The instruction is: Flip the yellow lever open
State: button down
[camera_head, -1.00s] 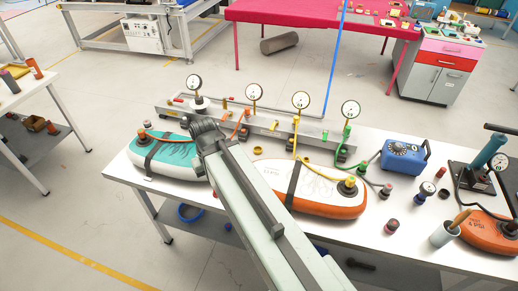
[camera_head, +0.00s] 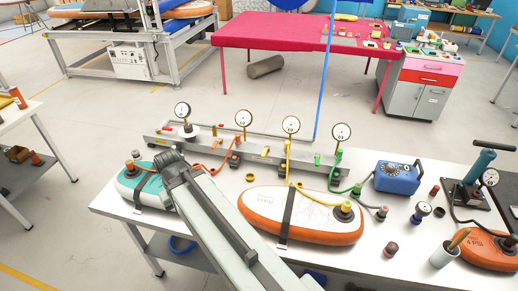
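A grey manifold rail (camera_head: 300,168) runs along the back of the white table, with several upright gauges on it. A small yellow lever (camera_head: 266,151) sits on the rail between the second and third gauges. A yellow hose (camera_head: 291,173) runs from the third gauge to the white and orange board (camera_head: 300,216). My arm reaches in from the bottom, and its dark end with my gripper (camera_head: 170,160) is over the teal board (camera_head: 143,186), left of and nearer than the yellow lever. The fingers cannot be made out.
A blue box (camera_head: 398,178) stands right of the rail. A pump (camera_head: 480,165), an orange board (camera_head: 485,250) and a cup (camera_head: 445,256) crowd the table's right end. A yellow ring (camera_head: 250,177) lies before the rail. Clear floor separates this table from the pink table (camera_head: 285,38).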

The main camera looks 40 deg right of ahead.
aim_at(264, 151)
jog(key=u, duration=0.25)
jog(key=i, duration=0.95)
jog(key=z, duration=0.2)
